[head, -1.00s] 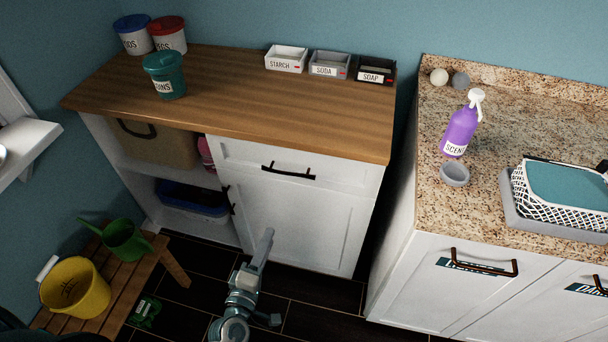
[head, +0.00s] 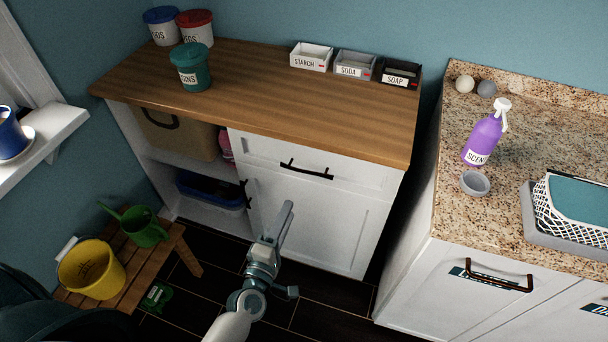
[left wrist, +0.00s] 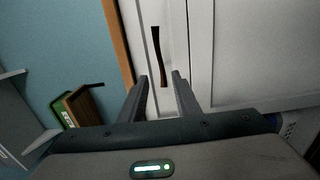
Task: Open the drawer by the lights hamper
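A white drawer front (head: 258,151) with a dark bar handle (head: 306,169) sits under the wooden top of the white cabinet, and it is closed. My left gripper (head: 287,206) is in front of the cabinet, below the handle in the head view. In the left wrist view its two fingers (left wrist: 160,77) are apart with nothing held, and the dark handle (left wrist: 157,48) shows beyond and between the fingertips. I cannot tell whether they touch it. No hamper is clearly readable; the right counter's handled fronts (head: 410,290) carry partly hidden labels. My right gripper is not in view.
A cabinet door (head: 325,228) lies below the drawer, with open shelves to its left. A wooden bench (head: 150,262) with a yellow bucket (head: 90,270) and green watering can (head: 143,227) stands at left. The granite counter (head: 450,205) is at right. Dark floor lies between.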

